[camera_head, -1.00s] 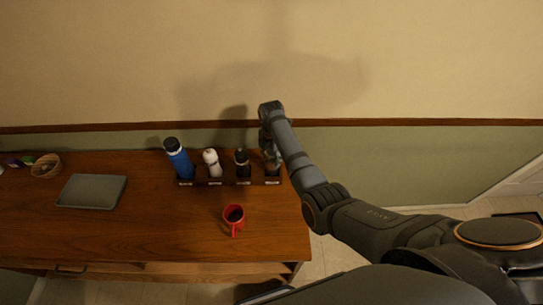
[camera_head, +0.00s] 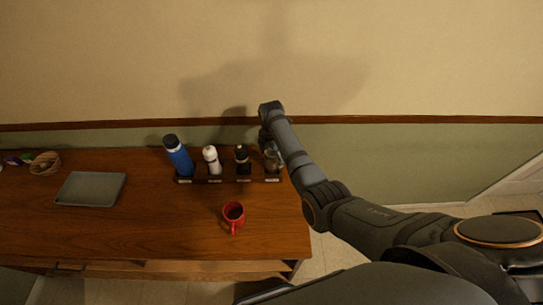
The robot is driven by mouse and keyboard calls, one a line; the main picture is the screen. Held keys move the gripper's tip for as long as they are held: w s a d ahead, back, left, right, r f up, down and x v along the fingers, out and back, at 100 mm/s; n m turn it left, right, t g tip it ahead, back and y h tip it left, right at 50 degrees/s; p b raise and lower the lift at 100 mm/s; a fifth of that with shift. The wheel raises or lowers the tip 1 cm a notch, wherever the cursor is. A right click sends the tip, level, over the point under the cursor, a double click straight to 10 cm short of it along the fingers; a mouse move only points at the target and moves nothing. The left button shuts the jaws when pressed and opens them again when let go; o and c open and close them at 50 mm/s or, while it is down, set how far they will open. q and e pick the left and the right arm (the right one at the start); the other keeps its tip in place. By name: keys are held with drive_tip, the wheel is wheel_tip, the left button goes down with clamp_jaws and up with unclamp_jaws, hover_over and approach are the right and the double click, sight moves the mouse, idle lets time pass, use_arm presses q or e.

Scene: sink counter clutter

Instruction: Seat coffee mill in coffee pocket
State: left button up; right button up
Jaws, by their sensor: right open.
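A dark rack (camera_head: 228,181) with several labelled pockets stands at the back right of the wooden counter; its labels are too small to read. A blue bottle (camera_head: 179,158), a white mill (camera_head: 211,160) and a black mill (camera_head: 242,158) stand in its pockets from the left. A greyish-brown object, seemingly the coffee mill (camera_head: 273,161), stands at the rightmost pocket, partly hidden by my right arm; I cannot tell how deep it sits. My right gripper (camera_head: 267,146) is open beside its top, mostly hidden by the wrist. My left gripper is not in view.
A red mug (camera_head: 233,214) with dark contents stands in front of the rack. A grey tray (camera_head: 91,190) and a wicker basket (camera_head: 45,164) lie to the left. The counter (camera_head: 150,225) is clear between tray and mug. The wall is close behind the rack.

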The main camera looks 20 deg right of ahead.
wheel_tip(320, 180, up, 12)
idle(0.5)
idle(0.6)
